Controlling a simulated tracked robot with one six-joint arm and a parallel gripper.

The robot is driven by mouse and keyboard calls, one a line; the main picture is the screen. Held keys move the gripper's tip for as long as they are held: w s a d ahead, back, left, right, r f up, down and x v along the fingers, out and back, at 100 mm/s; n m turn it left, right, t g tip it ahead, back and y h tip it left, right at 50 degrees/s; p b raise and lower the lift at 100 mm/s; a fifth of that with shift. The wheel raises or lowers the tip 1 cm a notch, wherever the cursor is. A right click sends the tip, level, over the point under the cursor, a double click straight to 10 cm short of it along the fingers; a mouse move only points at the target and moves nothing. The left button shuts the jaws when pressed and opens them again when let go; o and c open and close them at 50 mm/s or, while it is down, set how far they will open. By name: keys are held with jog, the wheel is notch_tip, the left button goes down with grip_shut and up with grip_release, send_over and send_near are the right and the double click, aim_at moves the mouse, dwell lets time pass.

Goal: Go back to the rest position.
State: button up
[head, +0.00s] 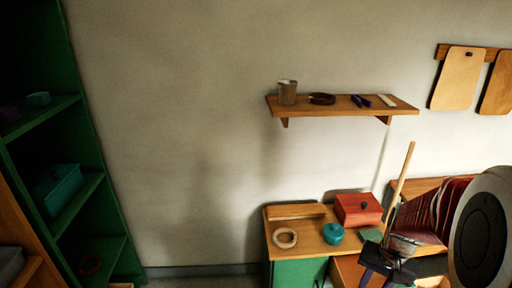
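My gripper (378,280) is at the lower right in the head view, at the end of my red, ribbed arm. It is dark and hangs low in front of the cabinet with the wooden top (302,238). Its tips are small, dark and close to the picture's bottom edge, so I cannot tell whether they are open or shut. I see nothing clearly held in it. A pale wooden stick (402,175) rises beside my arm, and its lower end is hidden behind the arm.
A wall shelf (340,110) bears a cup (287,92) and small items. A green shelf unit (88,150) stands left. The wall between is clear.

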jog(key=s+a+r+n+t, duration=0.2)
jog(key=s+a+r+n, duration=0.1)
jog(key=a+r, duration=0.5)
jog(key=s+a+r+n+t, duration=0.3)
jog(key=s+a+r, duration=0.3)
jog(key=a+r, duration=0.3)
jog(key=shift+s+r+n+h, duration=0.3)
jog(key=shift+r+n+h, duration=0.1)
jog(key=shift+r+n, duration=0.15)
